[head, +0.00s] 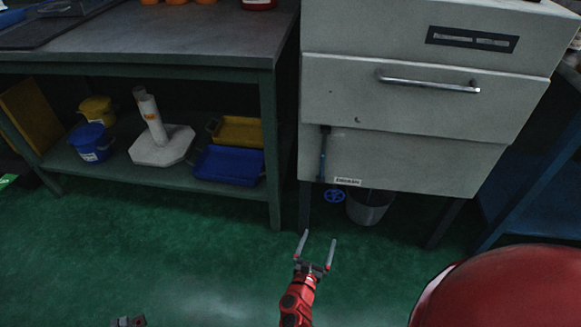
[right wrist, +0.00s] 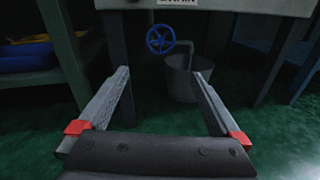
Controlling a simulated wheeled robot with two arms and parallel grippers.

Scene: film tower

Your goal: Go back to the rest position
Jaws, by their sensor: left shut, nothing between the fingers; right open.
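My right gripper (head: 316,250) is open and empty in the head view, in front of the cabinet's lower part and above the green floor. In the right wrist view its two fingers (right wrist: 160,85) are spread wide with nothing between them. My left gripper (head: 128,321) shows only as a small dark tip at the bottom edge of the head view, low over the floor. It is shut, with nothing seen in it.
A grey cabinet (head: 410,160) stands ahead, with a blue valve wheel (head: 335,195) and a bucket (head: 370,207) under it. A green workbench (head: 150,62) with trays and pots on its lower shelf is on the left. The green floor (head: 200,260) in front is clear.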

